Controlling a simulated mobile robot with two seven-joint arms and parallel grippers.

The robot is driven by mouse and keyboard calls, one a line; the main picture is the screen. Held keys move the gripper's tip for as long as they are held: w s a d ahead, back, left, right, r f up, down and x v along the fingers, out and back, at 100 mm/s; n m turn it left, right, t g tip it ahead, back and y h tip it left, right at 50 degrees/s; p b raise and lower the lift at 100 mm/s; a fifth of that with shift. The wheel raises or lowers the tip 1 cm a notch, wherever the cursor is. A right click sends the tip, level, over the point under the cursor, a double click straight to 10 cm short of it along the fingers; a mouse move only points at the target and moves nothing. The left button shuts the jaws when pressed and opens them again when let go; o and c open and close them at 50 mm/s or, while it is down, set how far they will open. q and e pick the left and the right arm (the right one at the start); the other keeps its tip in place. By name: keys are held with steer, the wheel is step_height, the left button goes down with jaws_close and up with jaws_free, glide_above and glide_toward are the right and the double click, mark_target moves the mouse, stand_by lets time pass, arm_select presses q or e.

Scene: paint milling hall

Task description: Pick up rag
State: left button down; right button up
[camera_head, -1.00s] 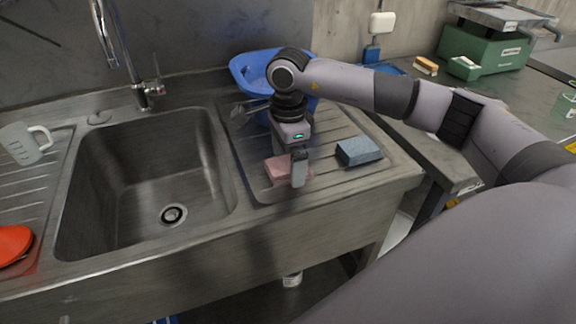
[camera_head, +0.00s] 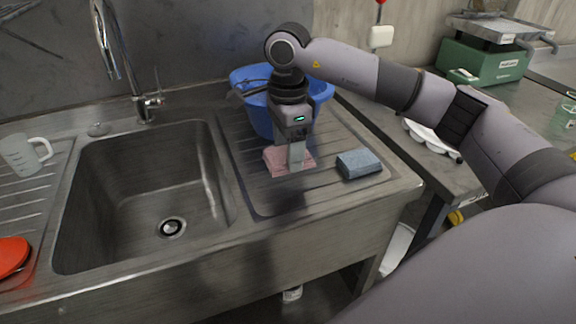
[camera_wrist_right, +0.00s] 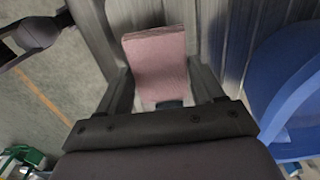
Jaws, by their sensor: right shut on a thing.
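The rag, a folded pink cloth (camera_head: 276,160), is held in my right gripper (camera_head: 296,158) above the ribbed steel drainboard, with a dark shadow beneath it. In the right wrist view the pink cloth (camera_wrist_right: 158,62) lies between the two fingers of the right gripper (camera_wrist_right: 162,78), which is shut on it. The finger in front hides part of the cloth in the head view. My left gripper is not in view.
A blue basin (camera_head: 322,92) stands just behind the gripper. The sink bowl (camera_head: 140,200) is to the left, with the tap (camera_head: 148,103) behind it. A green scale (camera_head: 484,62) stands on the right bench.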

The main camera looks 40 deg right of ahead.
step_height(320, 180, up, 14)
steer(key=p, duration=0.1)
steer(key=o, duration=0.3)
steer(key=shift+c, duration=1.1)
